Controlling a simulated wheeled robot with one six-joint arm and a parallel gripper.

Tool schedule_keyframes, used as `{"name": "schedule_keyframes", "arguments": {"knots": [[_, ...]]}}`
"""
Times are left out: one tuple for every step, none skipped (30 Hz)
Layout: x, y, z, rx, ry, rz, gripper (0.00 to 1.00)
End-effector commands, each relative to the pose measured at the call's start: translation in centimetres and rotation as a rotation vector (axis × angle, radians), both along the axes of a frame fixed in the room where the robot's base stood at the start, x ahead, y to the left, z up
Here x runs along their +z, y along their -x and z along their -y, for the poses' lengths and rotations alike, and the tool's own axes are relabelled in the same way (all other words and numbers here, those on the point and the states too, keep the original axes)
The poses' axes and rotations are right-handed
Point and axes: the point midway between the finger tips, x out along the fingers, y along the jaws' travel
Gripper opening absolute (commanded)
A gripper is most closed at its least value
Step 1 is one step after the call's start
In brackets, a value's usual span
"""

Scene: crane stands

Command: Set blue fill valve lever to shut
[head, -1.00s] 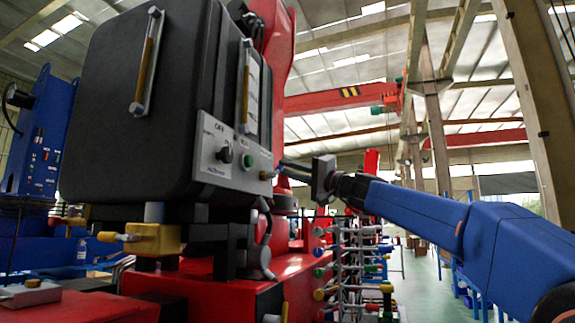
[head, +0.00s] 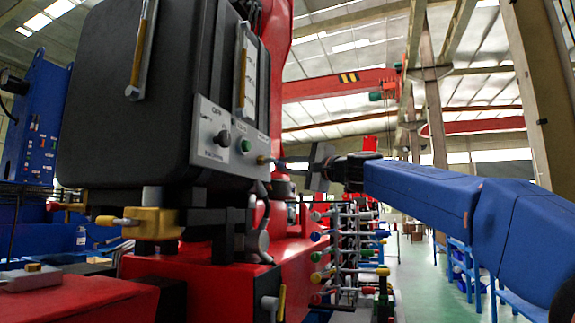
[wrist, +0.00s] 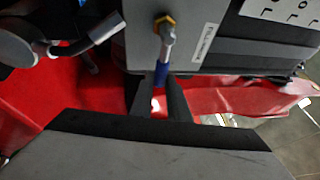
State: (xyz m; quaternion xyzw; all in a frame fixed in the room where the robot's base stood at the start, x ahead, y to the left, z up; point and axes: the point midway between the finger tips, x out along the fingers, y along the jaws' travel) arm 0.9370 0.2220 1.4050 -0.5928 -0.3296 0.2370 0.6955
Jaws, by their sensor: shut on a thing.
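The blue fill valve lever (wrist: 162,72) hangs from a brass fitting on a grey panel in the wrist view. It has a grey shank and a blue grip, and points down towards my gripper. My gripper (wrist: 160,84) has its two dark fingers on either side of the blue grip and is shut on it. In the head view my gripper (head: 284,163) reaches from the right to the lower right corner of the grey control panel (head: 215,151). The lever's brass fitting (head: 263,160) shows there; its blue grip is hidden or too small to tell.
The panel carries a black knob (head: 223,138) and a green button (head: 245,145) on a large black tank (head: 130,110). A yellow valve (head: 153,223) sits below. A rack of coloured levers (head: 345,255) stands under my arm. The aisle at right is open.

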Motion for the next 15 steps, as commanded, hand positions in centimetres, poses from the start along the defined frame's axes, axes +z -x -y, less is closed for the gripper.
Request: {"name": "schedule_keyframes", "arguments": {"knots": [[-0.08, -0.06, 0.04, -0.001, -0.001, -0.005, 0.00], [-0.09, -0.06, 0.04, -0.001, -0.002, -0.007, 0.00], [-0.10, -0.07, 0.03, -0.001, -0.004, -0.009, 0.00], [-0.11, -0.07, 0.03, -0.001, -0.004, -0.010, 0.00], [-0.12, -0.07, 0.03, -0.001, -0.004, -0.010, 0.00], [-0.13, -0.07, 0.03, -0.001, -0.005, -0.011, 0.00], [-0.14, -0.07, 0.03, -0.001, -0.005, -0.011, 0.00], [-0.14, -0.07, 0.03, -0.001, -0.005, -0.011, 0.00], [-0.15, -0.08, 0.02, -0.001, -0.005, -0.011, 0.00], [-0.15, -0.08, 0.02, -0.001, -0.004, -0.010, 0.00], [-0.16, -0.08, 0.02, -0.001, -0.004, -0.010, 0.00], [-0.17, -0.08, 0.01, -0.001, -0.003, -0.011, 0.00], [-0.17, -0.08, 0.01, 0.000, -0.003, -0.011, 0.00], [-0.18, -0.08, 0.01, 0.000, -0.003, -0.011, 0.20], [-0.18, -0.08, 0.01, 0.000, -0.003, -0.011, 0.29]]}}
